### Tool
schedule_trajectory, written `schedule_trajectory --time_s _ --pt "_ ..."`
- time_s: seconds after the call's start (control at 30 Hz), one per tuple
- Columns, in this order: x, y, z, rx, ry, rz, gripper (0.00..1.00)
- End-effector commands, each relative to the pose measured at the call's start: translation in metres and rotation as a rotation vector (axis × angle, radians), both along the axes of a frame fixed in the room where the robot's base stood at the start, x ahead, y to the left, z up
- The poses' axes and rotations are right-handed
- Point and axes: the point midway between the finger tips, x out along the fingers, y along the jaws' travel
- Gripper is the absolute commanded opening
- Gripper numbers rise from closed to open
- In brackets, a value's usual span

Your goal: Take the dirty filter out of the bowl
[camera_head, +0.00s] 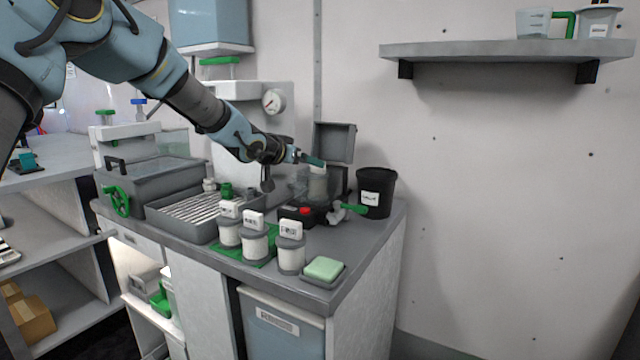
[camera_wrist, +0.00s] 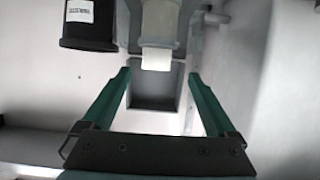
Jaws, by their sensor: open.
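My gripper (camera_head: 314,161) is at the end of my arm, over the clear bowl (camera_head: 304,186) at the back right of the counter. In the wrist view my gripper (camera_wrist: 160,100) has its two green fingers spread wide with nothing between them. A pale, off-white filter (camera_head: 318,180) shows dimly in the bowl, just below the fingertips. In the wrist view the filter (camera_wrist: 160,22) stands beyond the fingertips, its pale tab (camera_wrist: 156,58) toward me and apart from the fingers. Its lower part and the bowl's rim are hard to make out.
A grey open box-like lid (camera_head: 335,142) rises behind the bowl. A black labelled bin (camera_head: 375,193) stands close at right. Several labelled filters (camera_head: 254,245) stand in front on a green mat, near a green sponge (camera_head: 324,268). A ridged tray (camera_head: 200,215) lies left.

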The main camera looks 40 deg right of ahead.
Motion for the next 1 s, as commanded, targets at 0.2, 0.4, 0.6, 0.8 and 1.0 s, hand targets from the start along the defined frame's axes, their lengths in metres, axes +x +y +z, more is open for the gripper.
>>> schedule_trajectory --time_s 0.2,0.4,0.6,0.8,1.0 --pt "0.004 -0.018 -0.007 0.001 -0.001 0.000 0.93" --pt "0.005 -0.043 -0.010 0.001 0.000 -0.002 0.93" --pt "0.011 -0.064 -0.019 0.002 -0.001 0.001 0.93" --pt "0.012 -0.068 -0.020 0.001 -0.001 0.001 0.93" --pt "0.012 -0.067 -0.020 0.001 -0.001 0.001 0.81"
